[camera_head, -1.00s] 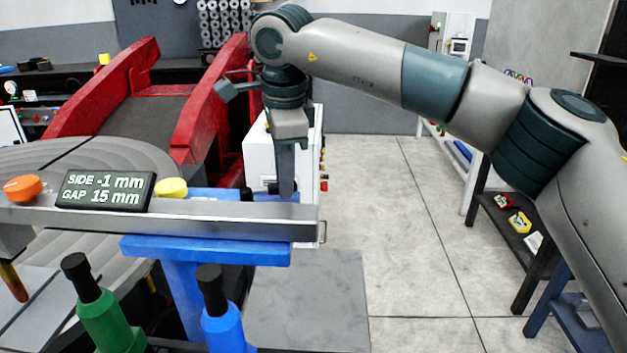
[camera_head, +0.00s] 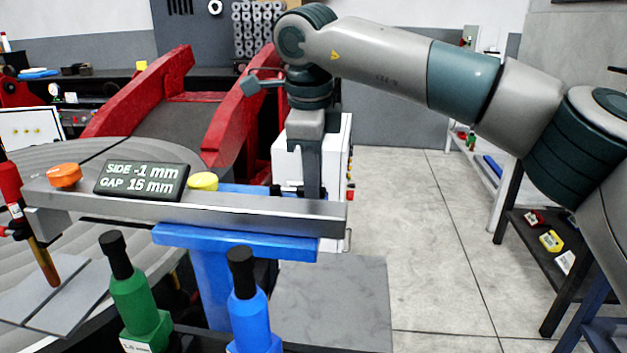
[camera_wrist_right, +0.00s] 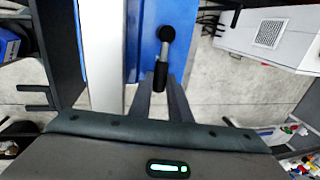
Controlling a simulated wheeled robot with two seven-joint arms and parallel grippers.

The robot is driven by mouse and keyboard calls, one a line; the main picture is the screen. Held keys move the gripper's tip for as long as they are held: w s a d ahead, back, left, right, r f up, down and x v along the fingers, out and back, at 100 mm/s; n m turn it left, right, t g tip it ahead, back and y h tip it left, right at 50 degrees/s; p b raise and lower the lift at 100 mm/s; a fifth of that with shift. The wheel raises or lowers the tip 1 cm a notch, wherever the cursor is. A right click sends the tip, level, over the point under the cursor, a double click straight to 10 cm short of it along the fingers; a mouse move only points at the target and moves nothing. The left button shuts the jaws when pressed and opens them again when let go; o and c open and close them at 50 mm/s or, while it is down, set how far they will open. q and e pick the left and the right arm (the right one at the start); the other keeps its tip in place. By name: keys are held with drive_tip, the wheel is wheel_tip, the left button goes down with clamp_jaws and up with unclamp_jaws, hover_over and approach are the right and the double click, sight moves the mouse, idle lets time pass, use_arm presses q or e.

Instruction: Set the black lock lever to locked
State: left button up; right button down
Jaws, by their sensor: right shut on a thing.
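The black lock lever (camera_wrist_right: 160,72) shows in the right wrist view, with its round black pivot cap (camera_wrist_right: 166,35) on the blue plate (camera_wrist_right: 149,22). The handle points down the picture, roughly along the pale bar (camera_wrist_right: 100,55). My right gripper (camera_wrist_right: 160,80) is shut on the lever handle, one finger on each side. In the head view my right gripper (camera_head: 308,190) reaches down behind the grey bar (camera_head: 230,212), which hides its fingertips and most of the lever. My left gripper is not in view.
A display (camera_head: 141,181) on the bar reads SIDE -1 mm and GAP 15 mm, between an orange knob (camera_head: 65,175) and a yellow knob (camera_head: 203,181). Green (camera_head: 135,300) and blue (camera_head: 247,312) black-topped handles stand in front. A white cabinet (camera_head: 290,158) stands behind.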

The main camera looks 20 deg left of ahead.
drive_tip(key=c, duration=1.6)
unclamp_jaws()
drive_tip(key=shift+r, duration=0.1)
drive_tip(key=shift+c, duration=0.2)
drive_tip(key=shift+r, duration=0.1)
